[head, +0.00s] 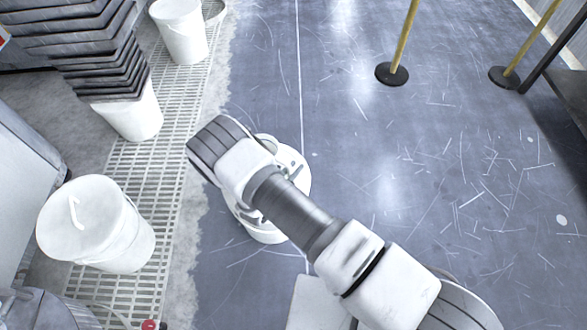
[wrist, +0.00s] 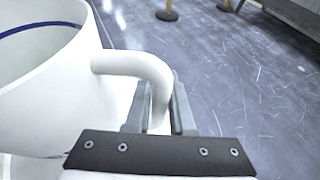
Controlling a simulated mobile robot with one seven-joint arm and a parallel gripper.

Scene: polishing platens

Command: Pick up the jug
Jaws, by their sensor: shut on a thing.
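The jug (wrist: 45,85) is white, with a blue line inside near its rim, and fills the left of the wrist view. Its curved handle (wrist: 130,64) reaches right and bends down between my two fingers. My gripper (wrist: 162,108) is shut on this handle. The jug's lower part and base are out of view, so I cannot tell whether it touches a surface. In the head view my arm covers the gripper area, and only parts of a white shape show around it; I cannot make out the jug there.
White buckets (head: 105,230) stand at the left by a floor grating (head: 175,110). Stacked dark trays (head: 85,50) sit above another bucket (head: 135,112). Yellow posts on black bases (head: 392,74) stand at the back right. The scratched blue-grey floor (head: 420,170) between is clear.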

